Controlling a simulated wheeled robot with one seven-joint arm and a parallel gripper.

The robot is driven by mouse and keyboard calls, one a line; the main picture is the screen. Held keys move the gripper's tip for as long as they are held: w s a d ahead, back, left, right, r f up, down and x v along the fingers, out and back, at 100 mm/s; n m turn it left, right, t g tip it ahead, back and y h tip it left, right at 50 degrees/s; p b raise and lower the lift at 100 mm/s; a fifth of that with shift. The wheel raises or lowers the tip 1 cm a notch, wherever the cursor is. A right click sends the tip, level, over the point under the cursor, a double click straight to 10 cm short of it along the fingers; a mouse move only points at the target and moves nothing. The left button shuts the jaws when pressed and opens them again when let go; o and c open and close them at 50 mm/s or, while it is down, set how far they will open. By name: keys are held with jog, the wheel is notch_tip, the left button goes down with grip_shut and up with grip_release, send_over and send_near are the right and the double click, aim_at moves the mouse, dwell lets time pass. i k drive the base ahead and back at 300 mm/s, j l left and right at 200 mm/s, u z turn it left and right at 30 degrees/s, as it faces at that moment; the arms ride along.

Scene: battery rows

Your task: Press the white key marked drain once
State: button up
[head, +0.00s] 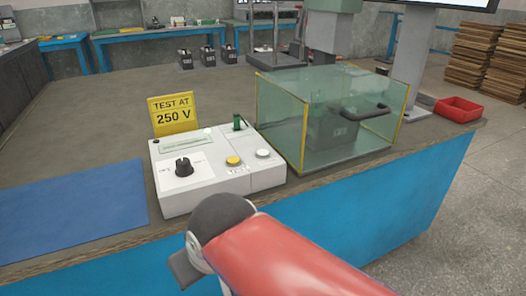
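A white control box (178,196) stands on the bench near its front edge. Its top carries a round white key (263,153) at the right and a yellow key (233,161) to its left. The small labels by the keys are too small to read. A black knob (184,167) and a narrow display window sit on the left part of the top. My red arm link with its dark joint reaches in from the bottom, in front of the box. My gripper itself does not show.
A clear glass enclosure (275,110) with yellow edges stands right of the box, with a dark battery inside. A yellow "TEST AT 250 V" sign (173,114) stands behind the box. A blue mat (70,208) lies left, a red tray (458,109) far right. Several batteries stand behind.

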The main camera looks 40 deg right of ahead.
aim_at(262, 152)
jog(key=z, duration=2.2)
jog(key=k+l, duration=0.4)
jog(key=k, duration=0.15)
